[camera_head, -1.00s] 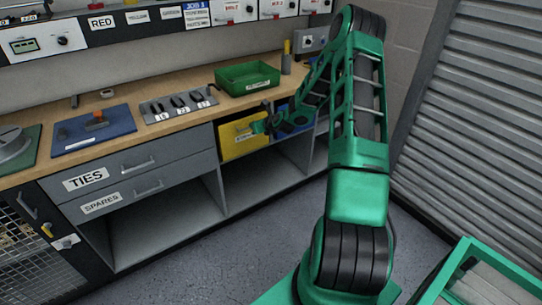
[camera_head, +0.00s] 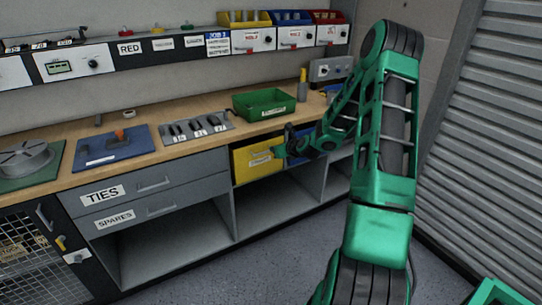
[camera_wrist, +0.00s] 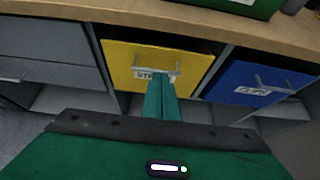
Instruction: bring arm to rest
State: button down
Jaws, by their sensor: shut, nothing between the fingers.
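My green arm rises from the lower right of the head view and bends down at the elbow toward the bench front. My gripper (camera_head: 280,150) is in front of the yellow drawer (camera_head: 243,166), near its upper right part. In the wrist view, my gripper (camera_wrist: 161,78) has its green fingers together and empty, pointing at the yellow drawer (camera_wrist: 125,57). The fingers overlap the drawer's handle and label in that view; I cannot tell whether they touch it.
A blue drawer (camera_wrist: 245,80) is to the right of the yellow one. A green tray (camera_head: 264,104), a switch plate (camera_head: 195,127) and a blue mat (camera_head: 112,147) lie on the wooden bench. Open compartments are below. A ribbed shutter (camera_head: 490,130) stands at right.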

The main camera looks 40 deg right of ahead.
jog(key=s+a+r+n+g, duration=0.4)
jog(key=s+n, duration=0.6)
jog(key=s, duration=0.6)
jog(key=s+a+r+n+g, duration=0.4)
jog(key=s+a+r+n, duration=0.3)
jog(key=s, duration=0.9)
jog(key=s+a+r+n+g+y, duration=0.1)
jog(key=s+a+r+n+g, duration=0.3)
jog(key=s+n, duration=0.9)
notch_tip(320, 180, up, 2)
jog(key=s+a, duration=0.1)
jog(key=s, duration=0.2)
jog(key=shift+a+n, duration=0.3)
jog(key=shift+a, duration=0.1)
jog(key=shift+w, duration=0.1)
jog(key=shift+w+f, duration=0.2)
jog(key=shift+w, duration=0.4)
